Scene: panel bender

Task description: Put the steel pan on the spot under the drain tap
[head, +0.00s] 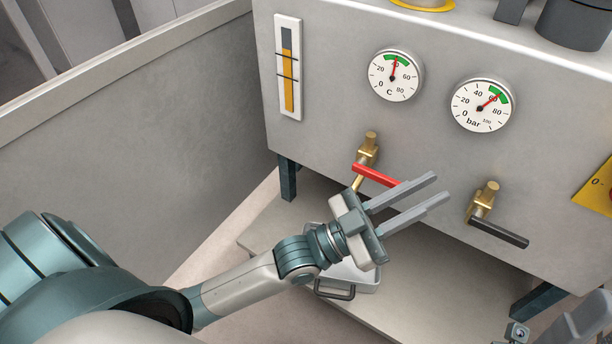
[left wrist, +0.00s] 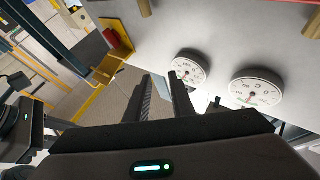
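The steel pan (head: 352,274) sits on the pale slab (head: 412,308) under the tank, with its dark handle towards me. My left gripper hides much of it. Two brass taps are on the tank front: one with a red lever (head: 376,176), one with a black lever (head: 498,233). I cannot tell which is the drain tap, and no marked spot shows. My left gripper (head: 440,187) is open and empty, above the pan and in front of the tank between the taps. Its parted fingers show in the left wrist view (left wrist: 165,80). Part of my right gripper (head: 573,326) shows at the lower right.
The grey tank (head: 330,130) stands on dark legs and carries two round gauges (head: 394,74) (head: 482,105) and a level strip (head: 289,68). A grey wall (head: 130,110) runs along the left. A yellow plate (head: 597,188) is at the right. The slab's right part looks clear.

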